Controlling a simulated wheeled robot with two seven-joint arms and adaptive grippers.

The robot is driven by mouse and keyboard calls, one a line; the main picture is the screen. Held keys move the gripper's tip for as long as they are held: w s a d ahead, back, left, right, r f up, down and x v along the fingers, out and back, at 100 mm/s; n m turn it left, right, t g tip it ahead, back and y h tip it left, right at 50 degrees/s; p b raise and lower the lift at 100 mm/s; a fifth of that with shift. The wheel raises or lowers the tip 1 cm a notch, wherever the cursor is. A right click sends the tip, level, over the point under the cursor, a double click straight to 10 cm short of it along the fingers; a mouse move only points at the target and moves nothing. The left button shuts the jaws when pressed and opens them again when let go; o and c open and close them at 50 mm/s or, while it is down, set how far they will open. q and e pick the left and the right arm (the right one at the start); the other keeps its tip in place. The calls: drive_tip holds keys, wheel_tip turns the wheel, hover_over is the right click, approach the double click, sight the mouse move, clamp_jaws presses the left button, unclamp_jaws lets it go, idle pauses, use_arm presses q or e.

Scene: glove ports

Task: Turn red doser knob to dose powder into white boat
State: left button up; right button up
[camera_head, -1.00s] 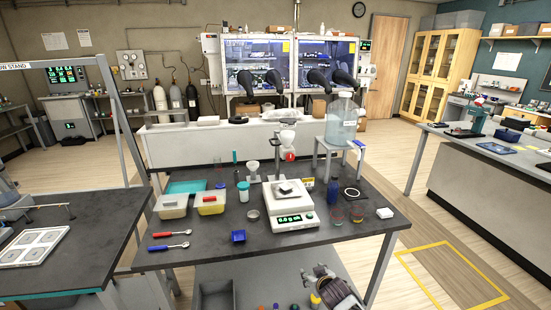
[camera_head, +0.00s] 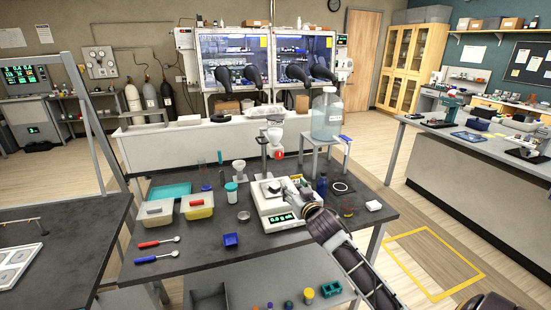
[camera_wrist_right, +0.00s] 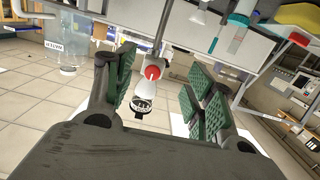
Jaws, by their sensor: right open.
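The powder doser is a white body (camera_head: 275,134) on a stand behind the balance, with a red knob (camera_head: 279,154) facing me. In the right wrist view the red knob (camera_wrist_right: 152,72) shows beyond the finger gap, nearer the left finger, apart from both. My right gripper (camera_head: 292,188) is over the right side of the white balance (camera_head: 283,221), in front of and below the knob. Its green-padded fingers (camera_wrist_right: 162,90) are open and empty. A small dark and white item (camera_head: 273,187) lies on the balance pan; I cannot tell whether it is the white boat. My left gripper is out of view.
A large clear bottle (camera_head: 326,118) stands on a raised stand right of the doser. A blue bottle (camera_head: 322,186) is right of my gripper.

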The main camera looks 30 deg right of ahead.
sight(280, 156)
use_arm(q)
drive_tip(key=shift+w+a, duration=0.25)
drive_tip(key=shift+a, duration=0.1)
use_arm(e)
drive_tip(key=shift+t, duration=0.6)
drive_tip(key=r, duration=0.5)
drive_tip(key=shift+w, duration=0.2)
drive_tip(key=shift+w, duration=0.15)
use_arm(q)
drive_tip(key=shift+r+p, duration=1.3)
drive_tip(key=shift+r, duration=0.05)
use_arm(e)
drive_tip(key=shift+x, duration=6.85)
drive_tip(key=shift+d, duration=0.1)
drive_tip(key=c, duration=1)
